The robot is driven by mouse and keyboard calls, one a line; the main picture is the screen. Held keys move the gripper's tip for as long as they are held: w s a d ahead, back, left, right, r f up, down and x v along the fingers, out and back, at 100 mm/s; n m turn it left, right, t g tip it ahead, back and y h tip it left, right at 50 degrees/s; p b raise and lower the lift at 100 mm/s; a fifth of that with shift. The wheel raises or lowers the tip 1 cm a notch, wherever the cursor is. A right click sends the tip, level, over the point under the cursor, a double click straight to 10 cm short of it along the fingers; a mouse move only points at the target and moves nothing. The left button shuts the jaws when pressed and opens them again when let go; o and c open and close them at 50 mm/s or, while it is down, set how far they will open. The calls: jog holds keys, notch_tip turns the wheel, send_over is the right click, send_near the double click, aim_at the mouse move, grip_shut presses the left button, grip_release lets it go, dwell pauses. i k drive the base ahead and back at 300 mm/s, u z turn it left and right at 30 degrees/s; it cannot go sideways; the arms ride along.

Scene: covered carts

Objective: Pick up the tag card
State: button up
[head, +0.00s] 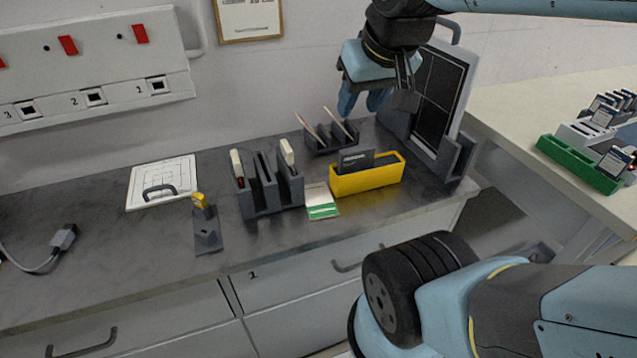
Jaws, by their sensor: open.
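A flat white card with a green band (321,203) lies on the dark counter, between a grey slotted rack and a yellow bin; it looks like the tag card, though its print is too small to read. A dark card (356,161) stands upright in the yellow bin (368,180). My gripper (376,104) is open at the upper middle, with its fingers pointing down. It appears empty, above the back of the counter and apart from both cards.
The grey slotted rack (262,192) holds white-topped items. A small dark rack (331,140) with thin cards stands behind. A tall dark panel (440,97) rises at the right. A yellow-topped stand (207,236) is left. The counter's front left is mostly clear.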

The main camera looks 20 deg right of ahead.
aim_at(320, 204)
jog(key=z, duration=0.55)
jog(key=k, duration=0.4)
jog(key=z, duration=0.45)
